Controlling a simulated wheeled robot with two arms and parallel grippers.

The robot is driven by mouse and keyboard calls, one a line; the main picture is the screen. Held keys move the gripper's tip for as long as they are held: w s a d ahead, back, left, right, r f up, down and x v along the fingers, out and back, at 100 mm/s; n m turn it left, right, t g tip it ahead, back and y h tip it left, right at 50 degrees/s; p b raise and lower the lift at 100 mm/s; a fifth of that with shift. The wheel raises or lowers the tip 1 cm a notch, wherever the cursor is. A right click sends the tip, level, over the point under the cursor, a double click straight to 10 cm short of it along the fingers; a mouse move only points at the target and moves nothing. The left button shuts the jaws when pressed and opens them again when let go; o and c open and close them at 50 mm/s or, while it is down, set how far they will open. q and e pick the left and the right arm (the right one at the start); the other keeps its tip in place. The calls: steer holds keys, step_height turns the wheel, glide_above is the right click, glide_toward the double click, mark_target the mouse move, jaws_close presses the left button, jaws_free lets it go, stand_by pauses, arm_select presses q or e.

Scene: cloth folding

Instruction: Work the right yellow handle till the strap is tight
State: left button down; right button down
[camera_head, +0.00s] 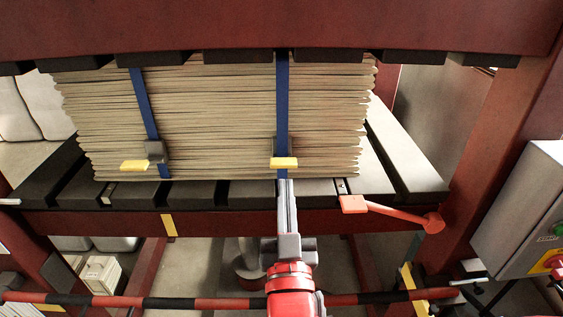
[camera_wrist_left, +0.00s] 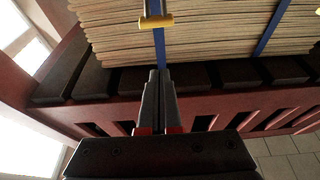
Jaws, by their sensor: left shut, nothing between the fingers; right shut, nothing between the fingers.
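The right yellow handle (camera_head: 284,163) sits low on the right blue strap (camera_head: 282,100), which runs down the front of a stack of flat tan sheets (camera_head: 215,115). My left gripper (camera_head: 287,184) is shut and empty, its fingertips just below this handle in the head view, apart from it as far as I can tell. In the left wrist view the shut fingers (camera_wrist_left: 158,74) point at the foot of a blue strap (camera_wrist_left: 160,48), below a yellow handle (camera_wrist_left: 156,22). How tight the strap is cannot be told. My right gripper is not in view.
A left yellow handle (camera_head: 134,165) sits on the left blue strap (camera_head: 145,105). Black slats (camera_head: 240,193) carry the stack, and a red beam (camera_head: 120,45) crosses above. An orange lever (camera_head: 395,213) and a control box (camera_head: 520,215) are at right. A red-black bar (camera_head: 190,303) runs along the bottom.

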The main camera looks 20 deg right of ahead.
arm_select(q)
step_height(320, 180, up, 4)
glide_above(284, 165)
steer(key=f, duration=0.1)
steer(key=f+p, duration=0.1)
steer(key=f, duration=0.2)
steer(key=shift+s+a, duration=0.2)
steer(key=shift+s, duration=0.15)
steer(key=shift+s+f+p, duration=0.1)
steer(key=shift+f+p, duration=0.2)
steer(key=shift+f, duration=0.05)
